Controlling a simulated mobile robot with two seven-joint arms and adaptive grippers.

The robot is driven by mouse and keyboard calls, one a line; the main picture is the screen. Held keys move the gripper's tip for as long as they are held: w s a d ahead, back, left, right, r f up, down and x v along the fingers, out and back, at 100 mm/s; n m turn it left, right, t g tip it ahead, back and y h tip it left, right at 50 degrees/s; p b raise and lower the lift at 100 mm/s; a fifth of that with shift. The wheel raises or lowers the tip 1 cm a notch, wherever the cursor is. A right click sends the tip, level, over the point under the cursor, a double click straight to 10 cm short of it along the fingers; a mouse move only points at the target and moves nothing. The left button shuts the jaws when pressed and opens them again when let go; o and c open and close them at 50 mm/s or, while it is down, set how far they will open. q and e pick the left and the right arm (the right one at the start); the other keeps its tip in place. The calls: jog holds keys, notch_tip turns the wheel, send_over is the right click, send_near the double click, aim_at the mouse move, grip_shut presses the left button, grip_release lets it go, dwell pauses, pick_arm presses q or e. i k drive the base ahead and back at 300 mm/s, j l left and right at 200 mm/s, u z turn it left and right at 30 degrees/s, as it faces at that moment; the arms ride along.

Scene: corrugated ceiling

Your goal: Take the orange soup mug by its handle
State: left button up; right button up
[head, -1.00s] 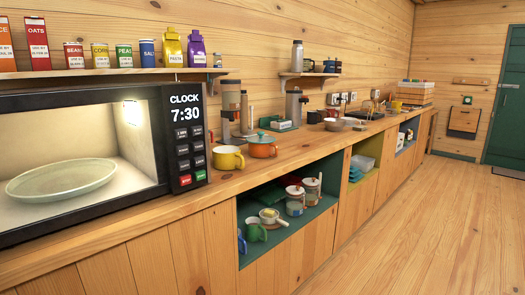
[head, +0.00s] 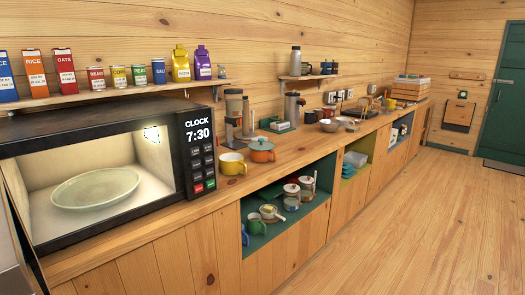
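An orange rounded vessel with a grey-green lid (head: 262,150) stands on the wooden counter, right of the microwave. It is the only orange mug-like thing I can make out, and I cannot tell for sure that it is the soup mug. Its handle is not clear at this size. A yellow mug (head: 232,164) stands close to its left and nearer to me, with its handle toward the right. Neither of my grippers is in view.
A microwave (head: 187,120) with a plate (head: 96,189) inside fills the left of the counter (head: 168,222). Behind the orange vessel stand a coffee grinder (head: 234,108) and a green-grey box (head: 275,124). Open shelves below hold jars (head: 291,197). The floor (head: 400,220) at right is clear.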

aim_at(257, 156)
jog(key=i+l, duration=0.25)
jog(key=i+l+u, duration=0.15)
jog(key=i+l, duration=0.15)
jog(key=l, duration=0.2)
jog(key=i+l, duration=0.25)
jog(key=l, duration=0.15)
jog(key=i+l+u, duration=0.1)
jog(key=i+l, duration=0.15)
jog(key=l, duration=0.15)
